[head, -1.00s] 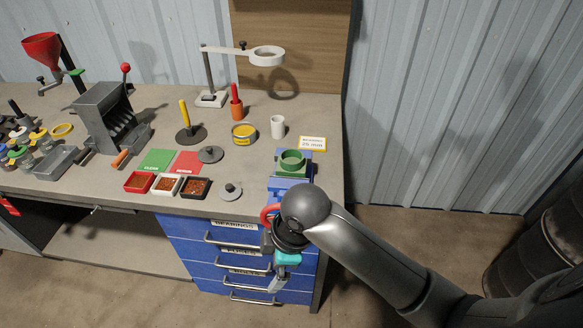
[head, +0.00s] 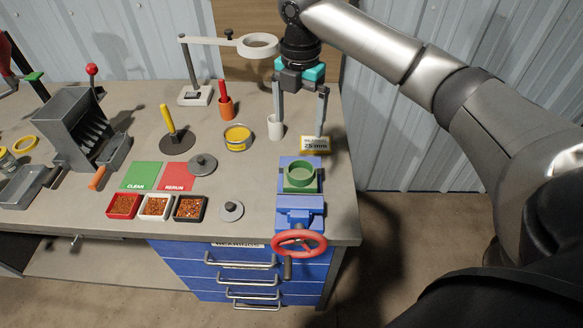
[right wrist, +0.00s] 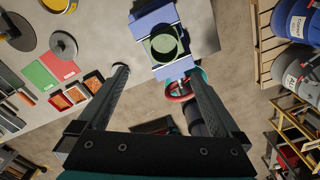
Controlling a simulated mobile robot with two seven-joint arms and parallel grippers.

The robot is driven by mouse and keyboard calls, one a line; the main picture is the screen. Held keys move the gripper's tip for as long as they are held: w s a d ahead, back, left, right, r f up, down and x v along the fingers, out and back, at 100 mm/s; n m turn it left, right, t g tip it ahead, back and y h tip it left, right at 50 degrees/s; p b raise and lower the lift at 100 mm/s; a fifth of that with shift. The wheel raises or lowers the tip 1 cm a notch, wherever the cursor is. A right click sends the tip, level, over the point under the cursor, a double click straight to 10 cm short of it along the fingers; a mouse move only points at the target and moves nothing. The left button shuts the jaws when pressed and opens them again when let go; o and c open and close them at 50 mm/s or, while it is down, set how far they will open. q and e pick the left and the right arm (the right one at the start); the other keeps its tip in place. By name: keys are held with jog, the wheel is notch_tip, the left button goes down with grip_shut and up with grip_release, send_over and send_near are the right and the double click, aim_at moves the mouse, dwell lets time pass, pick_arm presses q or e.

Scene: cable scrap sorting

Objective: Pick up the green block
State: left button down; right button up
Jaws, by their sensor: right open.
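The green piece (head: 300,176) looks like a short round cup or ring rather than a plain block. It sits upright in the blue vise (head: 298,215) at the right end of the bench. It also shows in the right wrist view (right wrist: 164,44), beyond the fingertips. My right gripper (head: 299,124) is open and empty, pointing down, above and behind the green piece in the head view. Its two fingers are spread apart and do not touch the piece. My left gripper is in neither view.
The vise's red handwheel (head: 299,243) faces the bench front. A white cup (head: 275,128) and a yellow-edged label (head: 315,145) are close to my right fingers. A ring stand (head: 197,95), a yellow tin (head: 237,138) and small trays (head: 156,206) lie to the left.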

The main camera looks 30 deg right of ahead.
send_over(300, 176)
notch_tip(300, 176, down, 6)
jog(key=r, duration=0.1)
jog(key=f, duration=0.4)
jog(key=shift+a+b, duration=0.2)
jog(key=shift+b, duration=0.1)
jog(key=shift+f, duration=0.5)
notch_tip(300, 176, down, 4)
jog(key=shift+s+d+r, duration=0.15)
jog(key=shift+f, duration=0.5)
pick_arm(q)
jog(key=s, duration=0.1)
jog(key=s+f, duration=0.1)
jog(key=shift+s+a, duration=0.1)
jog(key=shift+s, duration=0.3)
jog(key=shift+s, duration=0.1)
pick_arm(e)
jog(key=shift+c, duration=1.3)
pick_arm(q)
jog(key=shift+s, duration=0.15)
pick_arm(e)
jog(key=shift+r, duration=0.15)
grip_shut()
